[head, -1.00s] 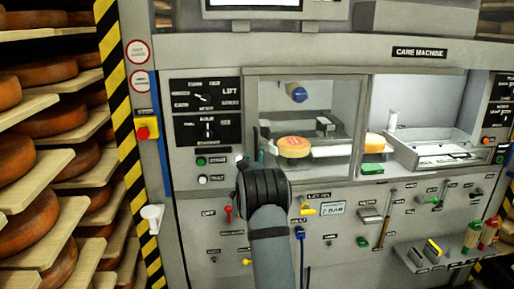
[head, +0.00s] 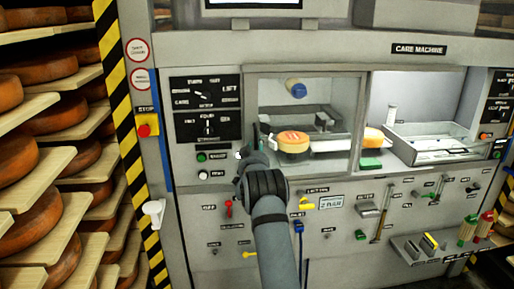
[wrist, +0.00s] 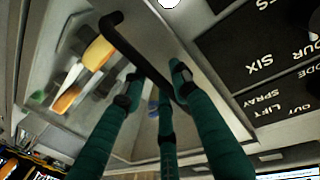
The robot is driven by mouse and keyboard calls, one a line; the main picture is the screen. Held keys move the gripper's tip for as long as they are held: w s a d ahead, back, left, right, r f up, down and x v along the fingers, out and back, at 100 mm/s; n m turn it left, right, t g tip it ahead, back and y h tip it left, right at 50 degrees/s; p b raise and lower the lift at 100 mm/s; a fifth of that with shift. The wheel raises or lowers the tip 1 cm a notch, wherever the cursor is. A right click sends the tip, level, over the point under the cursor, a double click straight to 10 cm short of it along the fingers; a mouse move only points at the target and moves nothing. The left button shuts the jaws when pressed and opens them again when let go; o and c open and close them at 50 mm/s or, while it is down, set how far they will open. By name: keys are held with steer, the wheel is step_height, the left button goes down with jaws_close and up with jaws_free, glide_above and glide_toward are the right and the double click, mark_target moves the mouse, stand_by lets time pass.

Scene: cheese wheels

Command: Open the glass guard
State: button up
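The glass guard (head: 340,105) is a grey-framed clear pane on the left half of the machine's opening, and looks closed. A yellow-orange cheese wheel (head: 293,143) shows behind it. In the wrist view, the guard's dark bar handle (wrist: 130,47) runs diagonally across the pane and between my fingers. My gripper (head: 257,150) is at the guard's left edge; my wrist mostly hides it in the head view. In the wrist view, the teal fingers of my gripper (wrist: 158,84) are spread apart around the handle. I cannot tell whether any finger touches it.
A black control panel (head: 206,108) sits just left of the guard. The bay to the right is open, with a metal tray (head: 430,145). Knobs and levers, including a red one (head: 229,207), stick out below. Cheese shelves (head: 50,130) stand at far left.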

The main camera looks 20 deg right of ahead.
steer(key=c, duration=0.6)
jaws_close()
